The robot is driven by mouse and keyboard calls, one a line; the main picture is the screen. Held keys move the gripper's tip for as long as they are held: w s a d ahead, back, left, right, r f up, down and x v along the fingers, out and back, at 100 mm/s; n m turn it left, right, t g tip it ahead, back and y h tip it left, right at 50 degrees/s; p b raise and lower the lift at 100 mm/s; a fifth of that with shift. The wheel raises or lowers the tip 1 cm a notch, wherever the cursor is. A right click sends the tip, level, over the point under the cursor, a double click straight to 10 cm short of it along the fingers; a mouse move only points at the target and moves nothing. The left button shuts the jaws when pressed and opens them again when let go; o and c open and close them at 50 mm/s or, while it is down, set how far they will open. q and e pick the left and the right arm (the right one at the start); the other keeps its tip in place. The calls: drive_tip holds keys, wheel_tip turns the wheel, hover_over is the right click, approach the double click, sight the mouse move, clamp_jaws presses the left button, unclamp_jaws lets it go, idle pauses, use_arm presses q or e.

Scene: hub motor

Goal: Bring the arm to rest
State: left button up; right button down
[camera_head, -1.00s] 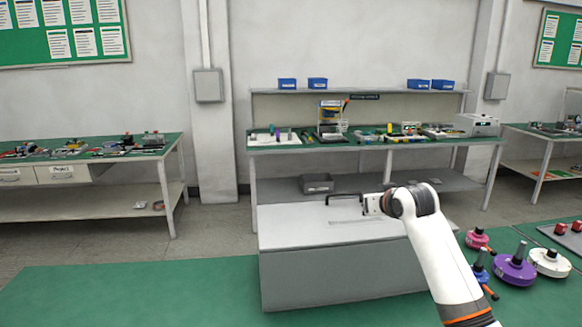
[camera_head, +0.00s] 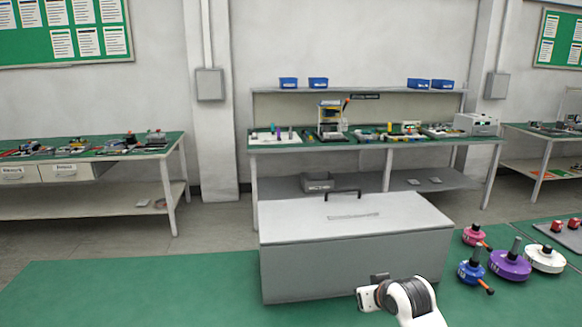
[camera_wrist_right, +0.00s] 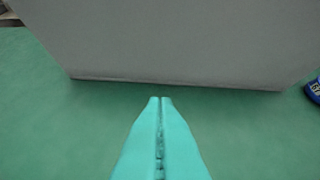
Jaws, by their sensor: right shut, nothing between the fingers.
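My right arm (camera_head: 410,300) shows low in the head view, in front of the big grey box. In the right wrist view, the right gripper (camera_wrist_right: 160,100) has its two teal fingers shut together with nothing between them. It points at the lower edge of the box's front wall (camera_wrist_right: 180,45), over the green mat, apart from the box as far as I can see. The grey box (camera_head: 350,265) has its lid (camera_head: 300,218) down, with a black handle (camera_head: 344,194) on top. My left gripper is not in view.
To the right on the green mat (camera_head: 120,290) stand several hub motors: pink (camera_head: 474,236), blue (camera_head: 470,273), purple (camera_head: 510,266) and white (camera_head: 546,260). The mat left of the box is clear. A workbench (camera_head: 370,146) with tools stands behind.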

drive_tip(key=shift+g, duration=0.8)
drive_tip(key=s+f, duration=0.2)
drive_tip(key=s, duration=0.1)
drive_tip(key=s+f, duration=0.6)
drive_tip(key=s, duration=0.1)
drive_tip(key=shift+a, duration=0.25)
drive_tip(key=shift+g, duration=0.7)
drive_tip(key=s+f, duration=0.1)
drive_tip(key=s, duration=0.2)
drive_tip(key=s+f, duration=0.1)
drive_tip(key=s, duration=0.3)
drive_tip(key=s+f, duration=0.2)
drive_tip(key=s, duration=0.1)
drive_tip(key=shift+s+d+f, duration=0.1)
drive_tip(key=shift+s+d, duration=0.15)
drive_tip(key=shift+s, duration=0.1)
drive_tip(key=s+d+g+h, duration=0.1)
drive_tip(key=s+d+g, duration=0.15)
drive_tip(key=s, duration=1.65)
wheel_tip(320, 180, down, 28)
drive_tip(key=g, duration=0.2)
drive_tip(key=s+d+f, duration=0.2)
drive_tip(key=s+f, duration=1.3)
drive_tip(key=s, duration=0.2)
drive_tip(key=shift+d+g+h, duration=0.25)
drive_tip(key=shift+g+h, duration=0.05)
drive_tip(key=shift+g, duration=0.15)
